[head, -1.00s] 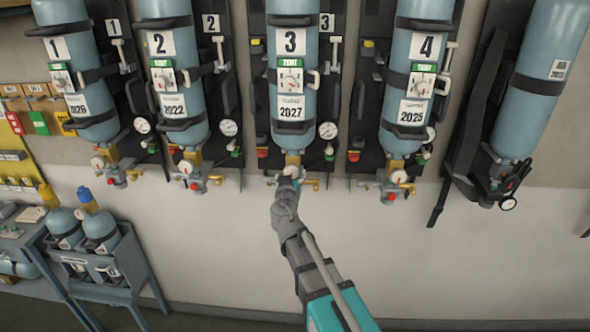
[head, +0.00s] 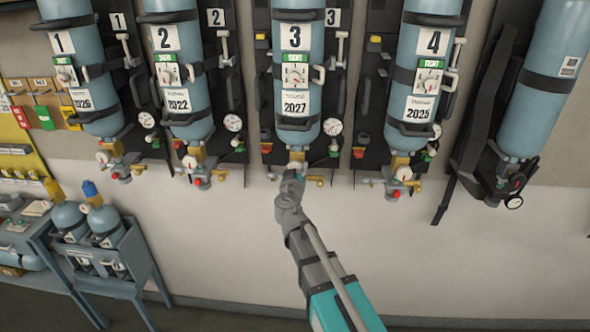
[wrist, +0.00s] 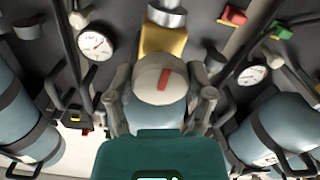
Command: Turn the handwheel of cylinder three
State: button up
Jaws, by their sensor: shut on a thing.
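Cylinder three (head: 296,70) is a blue cylinder hanging upside down on the wall, labelled 3 and 2027. Its brass valve (head: 296,157) is at the bottom end. In the wrist view the handwheel (wrist: 155,82) is a round pale knob with a red mark, below the brass valve body (wrist: 163,40). My gripper (head: 291,178) is at the valve and hides most of the handwheel in the head view. In the wrist view the two fingers of my gripper (wrist: 160,100) stand on either side of the handwheel, shut on it.
Cylinder two (head: 178,70) and cylinder four (head: 428,80) hang at either side, with their own valves. A gauge (head: 333,126) and hoses are close to the valve. A blue rack with small cylinders (head: 105,240) stands at lower left. The wall below is bare.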

jog(key=shift+n, duration=0.3)
jog(key=n, duration=0.5)
jog(key=shift+d+n, duration=0.15)
jog(key=shift+n, duration=0.15)
jog(key=n, duration=0.5)
jog(key=shift+n, duration=0.4)
jog(key=o, duration=1.1)
jog(key=shift+r, duration=0.1)
jog(key=shift+s, duration=0.15)
